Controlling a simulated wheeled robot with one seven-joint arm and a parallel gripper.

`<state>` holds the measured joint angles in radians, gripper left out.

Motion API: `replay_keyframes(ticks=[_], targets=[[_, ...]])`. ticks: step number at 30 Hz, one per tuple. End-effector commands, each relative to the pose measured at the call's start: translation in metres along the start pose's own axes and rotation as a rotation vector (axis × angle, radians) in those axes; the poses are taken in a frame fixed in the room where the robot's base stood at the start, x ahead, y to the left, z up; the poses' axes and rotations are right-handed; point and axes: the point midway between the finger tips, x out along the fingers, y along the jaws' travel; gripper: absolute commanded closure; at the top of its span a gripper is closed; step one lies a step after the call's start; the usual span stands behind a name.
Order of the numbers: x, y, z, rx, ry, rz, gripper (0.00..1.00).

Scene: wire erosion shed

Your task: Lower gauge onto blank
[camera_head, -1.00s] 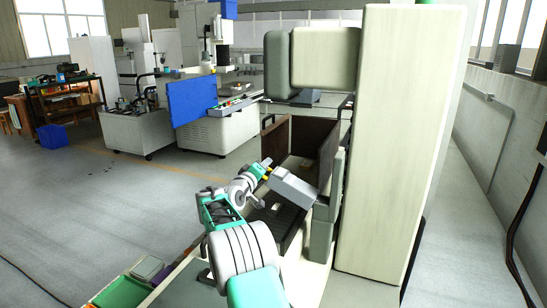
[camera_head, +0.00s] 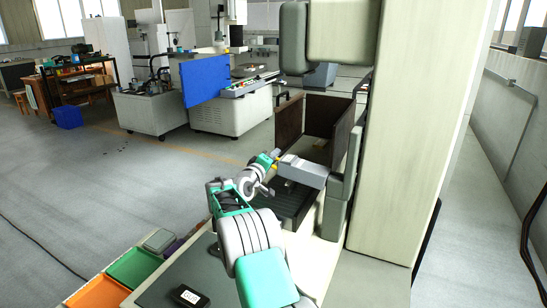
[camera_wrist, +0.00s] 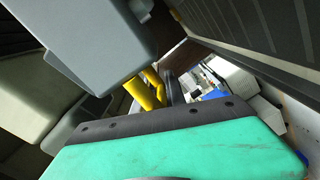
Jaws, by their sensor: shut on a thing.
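My gripper (camera_head: 275,166) has yellow fingers, which also show in the wrist view (camera_wrist: 148,90). It is at the front of the machine, close against a grey block-shaped head (camera_head: 302,171). The head fills the upper left of the wrist view (camera_wrist: 85,40) and hides much of the fingertips. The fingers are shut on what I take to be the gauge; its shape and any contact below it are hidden. I cannot make out the blank; the dark machine bed (camera_head: 292,204) lies below the gripper, partly covered by my arm.
Brown tank walls (camera_head: 325,118) stand behind the gripper, and the pale machine column (camera_head: 412,130) rises at the right. A dark labelled device (camera_head: 188,296) lies on the near worktop. Green (camera_head: 135,266) and orange (camera_head: 98,293) bins are at lower left. Open floor lies left.

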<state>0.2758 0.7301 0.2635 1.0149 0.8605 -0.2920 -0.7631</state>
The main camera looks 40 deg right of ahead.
Motion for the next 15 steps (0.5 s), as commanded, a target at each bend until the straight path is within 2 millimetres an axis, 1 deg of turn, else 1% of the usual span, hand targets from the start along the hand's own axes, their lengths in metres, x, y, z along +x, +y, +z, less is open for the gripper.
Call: replay_keyframes(ticks=[1, 7, 15], targets=[[0.0005, 0.0001, 0.0015, 0.0, -0.003, 0.0, 0.82], [0.0005, 0.0005, 0.0012, 0.0, -0.002, 0.001, 0.66], [0.0003, 0.0023, -0.0003, 0.001, -0.001, 0.002, 0.66]])
